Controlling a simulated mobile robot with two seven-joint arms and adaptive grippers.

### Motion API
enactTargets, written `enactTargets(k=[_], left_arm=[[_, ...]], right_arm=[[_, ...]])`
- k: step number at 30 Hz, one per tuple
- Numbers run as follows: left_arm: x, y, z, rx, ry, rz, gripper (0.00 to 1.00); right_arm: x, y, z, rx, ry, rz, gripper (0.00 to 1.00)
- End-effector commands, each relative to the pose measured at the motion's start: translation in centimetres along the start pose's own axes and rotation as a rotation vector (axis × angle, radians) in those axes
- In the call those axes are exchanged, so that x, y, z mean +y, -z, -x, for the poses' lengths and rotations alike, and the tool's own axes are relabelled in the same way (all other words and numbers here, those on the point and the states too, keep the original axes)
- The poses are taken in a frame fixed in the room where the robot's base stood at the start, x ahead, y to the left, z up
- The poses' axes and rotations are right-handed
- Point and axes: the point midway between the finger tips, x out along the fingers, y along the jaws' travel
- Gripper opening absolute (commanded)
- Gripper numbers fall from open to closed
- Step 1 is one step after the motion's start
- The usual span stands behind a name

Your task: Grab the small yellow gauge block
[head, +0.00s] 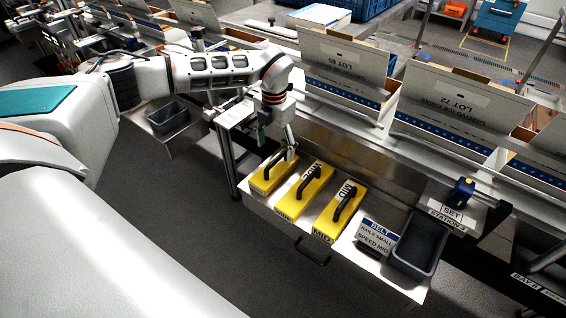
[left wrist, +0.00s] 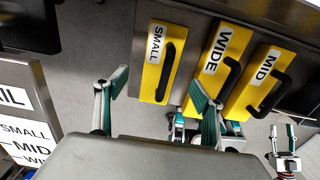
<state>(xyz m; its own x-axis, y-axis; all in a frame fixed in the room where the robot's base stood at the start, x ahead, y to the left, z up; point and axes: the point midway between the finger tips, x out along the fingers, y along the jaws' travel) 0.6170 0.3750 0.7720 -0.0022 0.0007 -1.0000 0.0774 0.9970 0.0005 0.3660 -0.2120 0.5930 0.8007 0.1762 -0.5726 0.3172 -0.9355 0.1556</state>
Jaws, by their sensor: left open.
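The small yellow gauge block (head: 268,177), with a black arched handle, lies leftmost of three yellow blocks on the metal shelf in the head view. In the left wrist view its SMALL label (left wrist: 157,43) is readable and its handle faces right. My left gripper (head: 276,137) is just above and behind this block in the head view. I see no contact with the handle.
The WIDE block (head: 303,188) and MID block (head: 338,210) lie close to the right. Rails and cartons run behind.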

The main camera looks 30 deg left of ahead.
Motion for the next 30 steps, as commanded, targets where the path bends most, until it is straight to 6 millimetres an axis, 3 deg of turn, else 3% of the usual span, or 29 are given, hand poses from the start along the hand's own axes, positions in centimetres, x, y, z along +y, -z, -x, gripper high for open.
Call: enactTargets(k=[11, 19, 27, 28, 30], left_arm=[[-0.1, 0.1, -3.5, 0.004, 0.0, -0.001, 0.68], [-0.2, 0.2, -7.4, 0.006, 0.001, 0.0, 0.68], [-0.1, 0.1, -7.6, 0.0, 0.001, 0.0, 0.68], [-0.1, 0.1, -7.6, 0.0, 0.001, 0.0, 0.65], [-0.1, 0.1, -7.6, 0.0, 0.001, 0.0, 0.47]], right_arm=[[-0.6, -2.0, 0.1, -0.031, 0.008, 0.002, 0.38], [-0.6, -2.7, -0.3, -0.037, 0.006, 0.009, 0.38], [-0.1, -1.5, -0.4, -0.017, -0.003, 0.012, 0.38], [-0.1, -1.4, -0.4, -0.016, -0.003, 0.012, 0.38], [-0.1, -1.4, -0.4, -0.016, -0.003, 0.012, 0.38]])
